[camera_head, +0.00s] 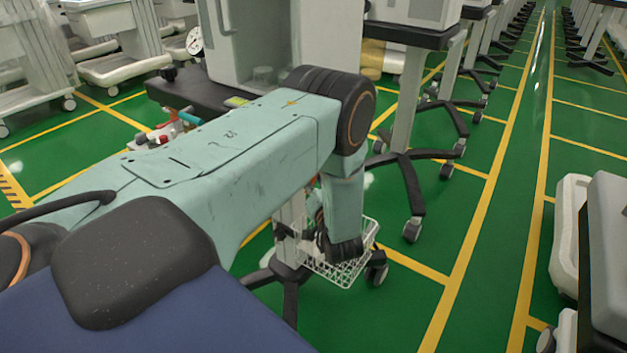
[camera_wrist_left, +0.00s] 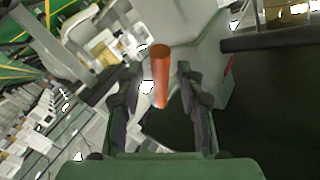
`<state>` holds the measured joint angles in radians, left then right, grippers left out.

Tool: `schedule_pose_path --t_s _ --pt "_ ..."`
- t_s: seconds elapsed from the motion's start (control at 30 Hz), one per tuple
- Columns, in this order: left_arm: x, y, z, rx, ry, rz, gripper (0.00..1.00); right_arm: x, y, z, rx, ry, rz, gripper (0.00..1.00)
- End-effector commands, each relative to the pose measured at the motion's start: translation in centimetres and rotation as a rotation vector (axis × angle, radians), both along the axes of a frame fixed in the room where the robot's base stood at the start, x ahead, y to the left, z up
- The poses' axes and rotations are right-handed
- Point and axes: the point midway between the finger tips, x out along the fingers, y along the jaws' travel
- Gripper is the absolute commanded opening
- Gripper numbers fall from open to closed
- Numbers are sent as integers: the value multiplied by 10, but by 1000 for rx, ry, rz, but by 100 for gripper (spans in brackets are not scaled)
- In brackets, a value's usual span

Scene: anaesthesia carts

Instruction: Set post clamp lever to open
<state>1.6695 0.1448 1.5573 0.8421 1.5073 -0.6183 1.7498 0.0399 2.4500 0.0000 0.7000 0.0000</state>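An orange-red lever (camera_wrist_left: 161,75) stands out in the left wrist view, in front of a pale grey body (camera_wrist_left: 205,45). My left gripper (camera_wrist_left: 157,88) is open, with one dark finger on each side of the lever. Gaps show between the lever and both fingers, so neither appears to touch it. In the head view, my left arm reaches across from the left and bends down beside a light post (camera_head: 291,212); the lever is hidden there, and the fingers are hard to make out. My right gripper is in neither view.
A white wire basket (camera_head: 345,266) sits beside my left wrist, above a dark wheeled base. A cart with a dark shelf (camera_head: 190,92) and a pressure gauge (camera_head: 194,41) stands behind my arm. More carts line both sides of a clear green aisle (camera_head: 500,210).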

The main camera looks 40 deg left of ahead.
Motion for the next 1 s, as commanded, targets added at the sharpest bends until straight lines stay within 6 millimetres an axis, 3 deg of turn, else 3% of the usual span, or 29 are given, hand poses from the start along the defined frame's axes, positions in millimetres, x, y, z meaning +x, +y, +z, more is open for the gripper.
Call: schedule_pose_path --t_s 0.27,0.7,1.0 --pt "1 2 1 0 0 0 37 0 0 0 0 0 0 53" --pt "1 1 0 0 0 0 0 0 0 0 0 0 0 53" --pt "1 1 0 0 1 -1 0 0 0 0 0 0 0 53"
